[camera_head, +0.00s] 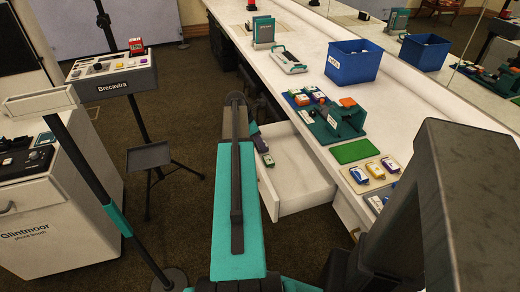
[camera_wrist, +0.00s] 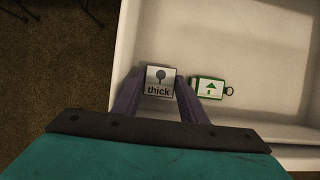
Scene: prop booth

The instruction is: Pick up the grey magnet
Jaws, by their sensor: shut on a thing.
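A small grey square magnet (camera_wrist: 160,80) with a round-topped tree picture and the word "thick" sits between the two fingers of my gripper (camera_wrist: 161,86) in the wrist view. The fingers are shut on its left and right sides. Below it is the pale inside of an open drawer (camera_wrist: 240,45); I cannot tell whether the magnet touches the drawer floor. The open drawer also shows in the head view (camera_head: 298,172), where my arm hides part of it and the grip cannot be made out.
A green-and-white tag (camera_wrist: 208,88) with a ring lies in the drawer, just right of my gripper. Above the drawer, the white counter (camera_head: 300,95) holds a blue bin (camera_head: 352,68), a green mat (camera_head: 355,151) and several small items. A labelled console (camera_head: 115,85) stands at left.

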